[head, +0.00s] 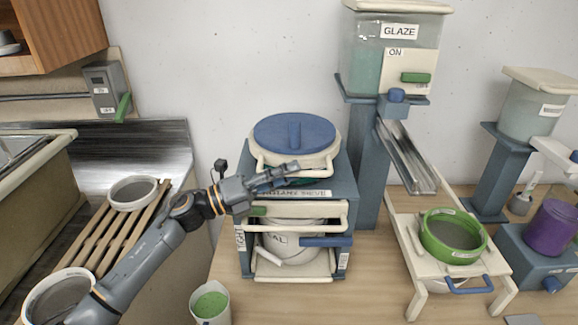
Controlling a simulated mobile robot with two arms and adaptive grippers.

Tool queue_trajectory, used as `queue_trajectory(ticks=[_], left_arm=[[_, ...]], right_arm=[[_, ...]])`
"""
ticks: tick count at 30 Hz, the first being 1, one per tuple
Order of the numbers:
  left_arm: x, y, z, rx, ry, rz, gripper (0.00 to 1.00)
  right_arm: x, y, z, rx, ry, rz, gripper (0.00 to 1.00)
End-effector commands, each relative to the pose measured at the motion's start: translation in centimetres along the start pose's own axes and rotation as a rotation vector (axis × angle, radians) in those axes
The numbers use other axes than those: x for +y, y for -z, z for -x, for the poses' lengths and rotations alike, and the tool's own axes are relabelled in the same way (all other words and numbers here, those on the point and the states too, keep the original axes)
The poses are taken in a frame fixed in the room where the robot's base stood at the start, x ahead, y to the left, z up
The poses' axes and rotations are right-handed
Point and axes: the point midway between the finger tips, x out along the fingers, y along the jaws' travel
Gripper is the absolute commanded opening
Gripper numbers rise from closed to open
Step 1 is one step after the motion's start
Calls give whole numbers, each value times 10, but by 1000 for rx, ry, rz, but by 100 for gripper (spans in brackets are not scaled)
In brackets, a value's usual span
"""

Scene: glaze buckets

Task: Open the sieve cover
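The sieve machine, a blue-grey cabinet (348,205), stands in the middle of the table. Its round blue cover (275,132) with a raised grip bar sits in a cream ring (326,157) on top and looks closed. My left gripper (293,174) is at the front of the machine's top, just below the cream ring. Its fingers point right, and whether they touch the ring or a handle is unclear. The finger gap is too small to judge. My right gripper is not in view.
A glaze tank (370,60) with a metal chute (408,155) stands right of the machine. A green sieve (453,236) sits on a cream stand. A cup of green glaze (210,303) stands at the front.

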Motion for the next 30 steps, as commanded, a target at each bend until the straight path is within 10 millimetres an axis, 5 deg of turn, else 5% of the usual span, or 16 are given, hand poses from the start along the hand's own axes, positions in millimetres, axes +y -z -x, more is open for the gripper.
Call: queue_trajectory(ticks=[11, 17, 30], left_arm=[[1, 1, -7, 0, -1, 0, 36], [1, 0, -7, 0, -1, 1, 0], [-4, -6, -6, 0, -8, 16, 0]], right_arm=[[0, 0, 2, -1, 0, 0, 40], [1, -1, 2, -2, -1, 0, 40], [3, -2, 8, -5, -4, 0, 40]])
